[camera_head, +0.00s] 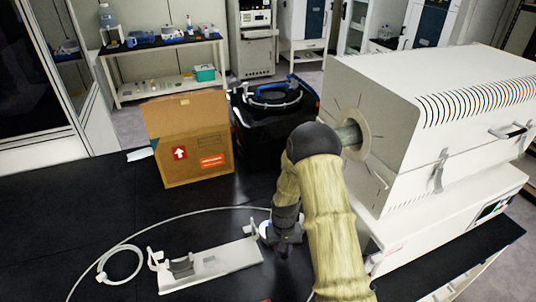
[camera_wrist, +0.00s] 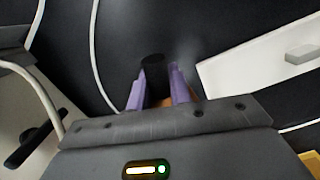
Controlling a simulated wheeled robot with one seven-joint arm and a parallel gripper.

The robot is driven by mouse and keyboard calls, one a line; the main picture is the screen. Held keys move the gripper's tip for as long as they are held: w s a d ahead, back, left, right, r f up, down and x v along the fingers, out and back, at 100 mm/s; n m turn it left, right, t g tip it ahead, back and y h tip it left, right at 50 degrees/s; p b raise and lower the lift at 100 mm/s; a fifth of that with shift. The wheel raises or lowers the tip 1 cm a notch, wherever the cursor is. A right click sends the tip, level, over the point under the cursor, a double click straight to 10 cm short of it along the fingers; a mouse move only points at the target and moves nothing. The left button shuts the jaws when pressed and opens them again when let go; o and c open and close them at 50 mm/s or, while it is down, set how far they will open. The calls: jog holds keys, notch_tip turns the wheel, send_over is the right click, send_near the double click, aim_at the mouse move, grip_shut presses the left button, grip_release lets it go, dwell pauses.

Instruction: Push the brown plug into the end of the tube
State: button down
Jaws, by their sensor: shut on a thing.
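My gripper (camera_head: 283,236) is low over the black bench, just right of a white stand. In the wrist view its purple fingers (camera_wrist: 158,90) are closed on the plug (camera_wrist: 155,70). The plug's far end looks dark there, and a little brown shows low between the fingers. The plug cannot be made out in the head view. The tube (camera_head: 349,134) sticks out of the round collar on the left face of the white furnace (camera_head: 400,110).
The white stand (camera_head: 225,262) lies on the bench (camera_head: 100,220), with a thin white hose (camera_head: 150,226) looping around it. An open cardboard box (camera_head: 190,150) and a black case (camera_head: 265,130) stand behind. The bench is clear at left.

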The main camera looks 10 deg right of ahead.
jog(key=w+a+r+m+p, duration=0.1)
jog(key=r+m, duration=0.4)
jog(key=r, duration=0.6)
jog(key=w+a+r+m+t+p, duration=0.1)
jog(key=w+r+m+p, duration=0.2)
jog(key=r, duration=0.8)
jog(key=w+a+r+m+p, duration=0.1)
jog(key=w+r+m, duration=0.4)
jog(key=r, duration=0.6)
jog(key=shift+w+a+r+m+t+p, duration=0.15)
jog(key=shift+a+r+m+t+p, duration=0.15)
jog(key=shift+m+p, duration=0.65)
jog(key=shift+d, duration=0.1)
jog(key=d, duration=0.3)
jog(key=shift+w+d+f, duration=0.1)
jog(key=shift+w+d, duration=0.3)
jog(key=shift+d+f+t+b, duration=0.15)
jog(key=shift+t+b, duration=0.15)
jog(key=shift+b, duration=0.35)
jog(key=shift+r, duration=0.2)
jog(key=shift+f+t+b, duration=0.2)
jog(key=shift+t+b, duration=0.1)
jog(key=shift+b, duration=0.35)
